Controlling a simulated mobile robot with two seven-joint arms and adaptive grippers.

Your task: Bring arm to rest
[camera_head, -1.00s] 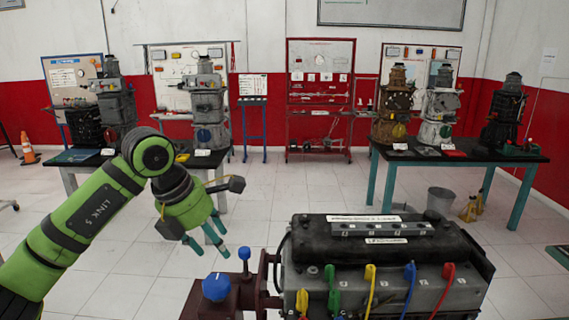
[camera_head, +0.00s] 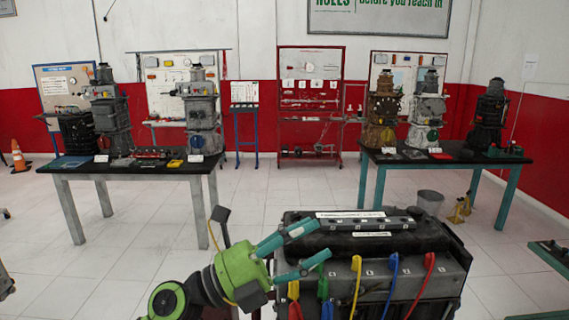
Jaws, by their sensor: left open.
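My left gripper (camera_head: 309,245) comes in from the bottom left on a green arm (camera_head: 180,302). Its two teal fingers are spread apart with nothing between them, pointing right. In the view it lies over the left end of the engine block (camera_head: 418,245), which has a black cover and red, blue, yellow and green plug leads on its front. I cannot tell whether the fingers touch the block. My right gripper is out of view.
A table (camera_head: 62,182) with engines stands at the back left, and another table (camera_head: 513,181) with engines at the back right. A grey bucket (camera_head: 430,202) and yellow stands (camera_head: 461,208) are on the floor behind the engine block. The middle floor is clear.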

